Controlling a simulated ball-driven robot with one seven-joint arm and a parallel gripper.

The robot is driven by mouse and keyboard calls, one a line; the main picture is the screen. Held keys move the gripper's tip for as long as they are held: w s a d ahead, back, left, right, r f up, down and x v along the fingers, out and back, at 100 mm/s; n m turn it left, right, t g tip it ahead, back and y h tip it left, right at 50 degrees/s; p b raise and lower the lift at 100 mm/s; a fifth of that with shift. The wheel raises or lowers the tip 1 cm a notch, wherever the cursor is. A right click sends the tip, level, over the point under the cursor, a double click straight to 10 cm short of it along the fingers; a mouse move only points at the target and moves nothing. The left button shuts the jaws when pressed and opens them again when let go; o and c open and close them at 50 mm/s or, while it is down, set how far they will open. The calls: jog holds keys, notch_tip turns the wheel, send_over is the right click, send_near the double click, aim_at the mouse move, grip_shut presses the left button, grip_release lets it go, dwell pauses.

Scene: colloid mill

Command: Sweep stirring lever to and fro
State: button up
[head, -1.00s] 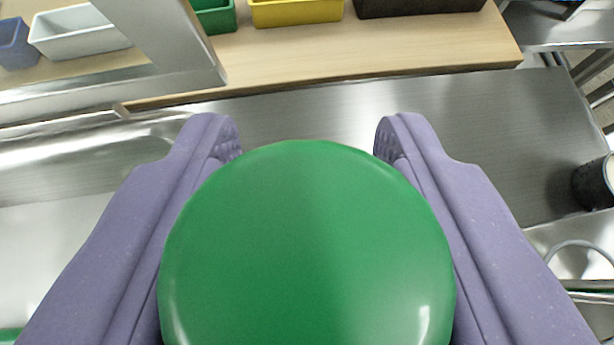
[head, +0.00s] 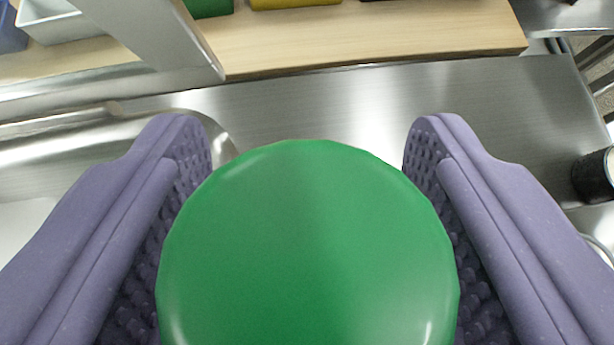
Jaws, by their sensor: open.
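My gripper (head: 312,137) is open, with its two purple, studded fingers spread wide to the left and right. A large smooth green rounded shape fills the lower middle between the fingers and hides what lies below it. No stirring lever can be made out for certain. No object shows gripped at the fingertips, and the steel worktop (head: 330,110) shows beyond them.
A sink basin (head: 50,150) is at the left. A slanted grey bar (head: 150,35) crosses above it. A wooden shelf (head: 400,40) at the back holds a white bin (head: 60,25) and other coloured bins. A black cylinder (head: 592,177) stands at the right edge. The worktop's middle is clear.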

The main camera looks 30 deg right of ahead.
jog(key=p+v, duration=0.1)
jog(key=v, duration=0.6)
jog(key=shift+s+r, duration=0.25)
jog(key=shift+s, duration=0.05)
jog(key=shift+a, duration=0.15)
jog(key=c, duration=0.3)
jog(key=shift+s+f+n+b, duration=0.15)
jog(key=shift+f+n+b, duration=0.1)
jog(key=shift+n+b, duration=0.3)
jog(key=c, duration=0.4)
jog(key=s+n+b, duration=0.1)
jog(key=n+b, duration=0.1)
jog(key=b, duration=0.1)
jog(key=s+a+n+t+h+b, duration=0.1)
jog(key=n+b, duration=0.2)
jog(key=s+n+b, duration=0.2)
jog(key=b, duration=0.1)
jog(key=shift+s+a+f+n+t+b, duration=0.1)
jog(key=shift+s+a+n+t+b, duration=0.05)
jog(key=shift+a+n+t+b, duration=0.2)
grip_shut()
jog(key=s+a+n+t+h+b, duration=0.1)
jog(key=s+a+n+t+b, duration=0.25)
jog(key=s+n+b, duration=0.45)
jog(key=w+d+f+n+b, duration=0.1)
jog(key=w+d+b, duration=0.3)
jog(key=w, duration=0.8)
jog(key=shift+w+d+f+g+b, duration=0.3)
jog(key=shift+w+d+f+g, duration=0.15)
jog(key=shift+d, duration=0.2)
